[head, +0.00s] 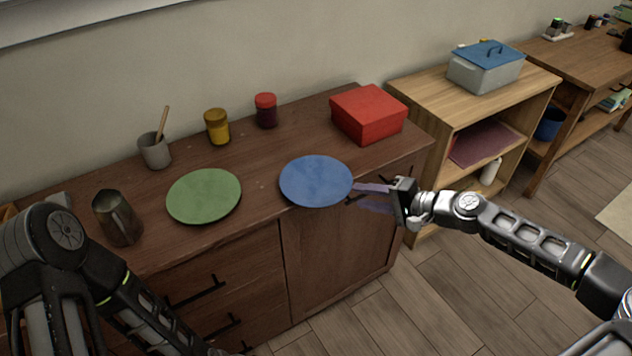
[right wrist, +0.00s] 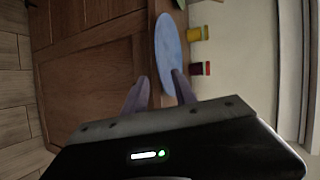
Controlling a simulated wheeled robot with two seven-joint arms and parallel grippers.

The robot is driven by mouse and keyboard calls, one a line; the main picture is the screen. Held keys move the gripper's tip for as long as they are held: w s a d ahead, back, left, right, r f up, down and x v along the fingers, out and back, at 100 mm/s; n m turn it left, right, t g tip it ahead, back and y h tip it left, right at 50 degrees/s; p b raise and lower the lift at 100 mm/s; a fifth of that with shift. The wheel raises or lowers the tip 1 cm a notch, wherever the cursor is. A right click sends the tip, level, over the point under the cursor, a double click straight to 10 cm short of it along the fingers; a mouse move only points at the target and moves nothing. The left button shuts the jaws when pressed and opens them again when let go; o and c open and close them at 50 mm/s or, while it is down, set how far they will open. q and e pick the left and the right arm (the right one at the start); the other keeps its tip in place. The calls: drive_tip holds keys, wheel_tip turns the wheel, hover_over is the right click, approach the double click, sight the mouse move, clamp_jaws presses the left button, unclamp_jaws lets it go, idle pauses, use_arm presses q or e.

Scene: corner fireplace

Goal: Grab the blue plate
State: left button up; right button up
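The blue plate (head: 316,181) lies flat near the front edge of the dark wooden cabinet, its front rim at or slightly past that edge. In the right wrist view the plate (right wrist: 167,45) shows as a narrow ellipse beyond the fingers. My right gripper (head: 364,194) is at the plate's right side, its fingers apart and pointing at the rim. In the right wrist view the gripper (right wrist: 158,88) is open with nothing held. The upper fingertip is very close to the rim; I cannot tell if it touches. My left arm is at lower left; its gripper is not visible.
A green plate (head: 204,195) lies left of the blue one. A metal pitcher (head: 117,218), grey cup (head: 155,151), yellow jar (head: 217,127), dark red jar (head: 266,110) and red box (head: 368,114) stand around. A lighter shelf (head: 432,88) stands at right.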

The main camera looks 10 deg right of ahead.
drive_tip(key=p+x, duration=0.1)
drive_tip(key=x, duration=0.4)
drive_tip(key=shift+f, duration=0.1)
drive_tip(key=shift+c, duration=0.2)
idle(0.4)
clamp_jaws()
idle(1.2)
